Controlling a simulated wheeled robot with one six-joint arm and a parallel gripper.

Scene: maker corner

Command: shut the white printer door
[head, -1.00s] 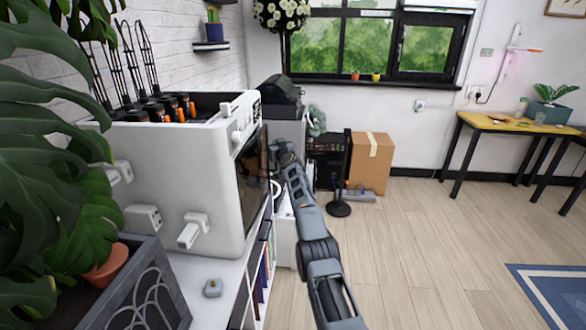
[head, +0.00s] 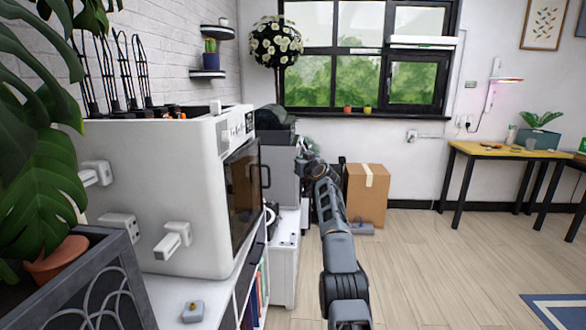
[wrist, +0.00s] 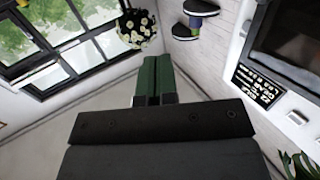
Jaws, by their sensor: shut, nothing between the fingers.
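The white printer (head: 165,185) stands on a white shelf unit at left in the head view. Its door (head: 243,195), with a dark glass pane, is on the right-hand face and seen at a steep angle. It looks flat against the body or nearly so; I cannot tell whether a small gap is left. A black handle (head: 265,177) sticks out from its far edge. My gripper (head: 302,152) is to the right of the handle, apparently clear of it. In the wrist view my gripper's fingers (wrist: 154,75) are together and empty. Part of the printer's front shows at upper right.
A grey planter (head: 85,275) with a large plant stands at near left. A small white cabinet (head: 285,265) and a cardboard box (head: 367,195) are beyond the printer. The wooden floor to the right is open up to a yellow-topped table (head: 510,150).

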